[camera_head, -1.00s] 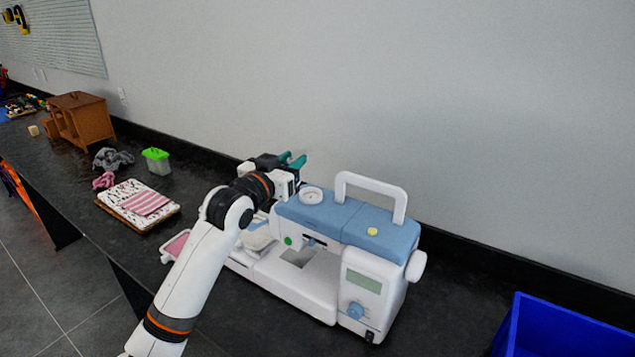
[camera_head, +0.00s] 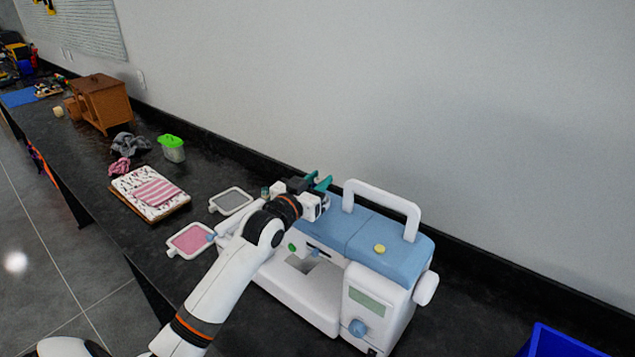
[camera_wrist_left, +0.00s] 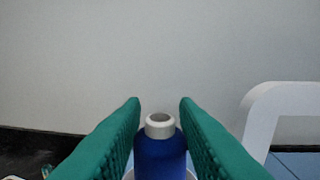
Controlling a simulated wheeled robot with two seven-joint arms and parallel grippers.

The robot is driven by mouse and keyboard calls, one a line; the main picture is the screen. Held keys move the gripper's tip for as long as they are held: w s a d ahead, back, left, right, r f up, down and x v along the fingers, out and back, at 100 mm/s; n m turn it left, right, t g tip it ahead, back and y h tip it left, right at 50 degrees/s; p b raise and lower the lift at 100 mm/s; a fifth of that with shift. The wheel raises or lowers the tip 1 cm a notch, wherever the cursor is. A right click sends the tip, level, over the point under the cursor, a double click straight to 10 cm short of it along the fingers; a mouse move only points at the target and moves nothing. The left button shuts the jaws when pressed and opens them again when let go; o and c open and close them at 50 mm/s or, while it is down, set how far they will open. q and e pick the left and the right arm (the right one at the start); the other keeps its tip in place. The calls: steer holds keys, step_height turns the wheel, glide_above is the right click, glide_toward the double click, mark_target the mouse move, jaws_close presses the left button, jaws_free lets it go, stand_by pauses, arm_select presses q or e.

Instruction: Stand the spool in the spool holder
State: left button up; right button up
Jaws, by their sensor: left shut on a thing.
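A blue spool (camera_wrist_left: 160,155) with a white top ring stands upright between the two teal fingers of my left gripper (camera_wrist_left: 160,112) in the left wrist view. The gripper is shut on it. In the head view my left gripper (camera_head: 319,183) is over the left end of the blue-topped sewing machine (camera_head: 375,236), and the spool does not show there. A white rim, likely of the spool holder (camera_wrist_left: 190,174), shows low around the spool in the wrist view. I cannot tell whether the spool touches it. The holder is hidden in the head view. My right gripper is not in view.
The machine's white carry handle (camera_head: 384,200) rises right of my gripper; it also shows in the wrist view (camera_wrist_left: 262,112). Pink (camera_head: 190,240) and grey (camera_head: 231,201) framed pieces lie left of the machine. A blue bin (camera_head: 560,342) is at lower right.

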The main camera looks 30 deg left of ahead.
arm_select(q)
steer(key=shift+s+f, duration=0.1)
steer(key=shift+f, duration=0.55)
steer(key=o, duration=0.9)
steer(key=shift+o, duration=0.2)
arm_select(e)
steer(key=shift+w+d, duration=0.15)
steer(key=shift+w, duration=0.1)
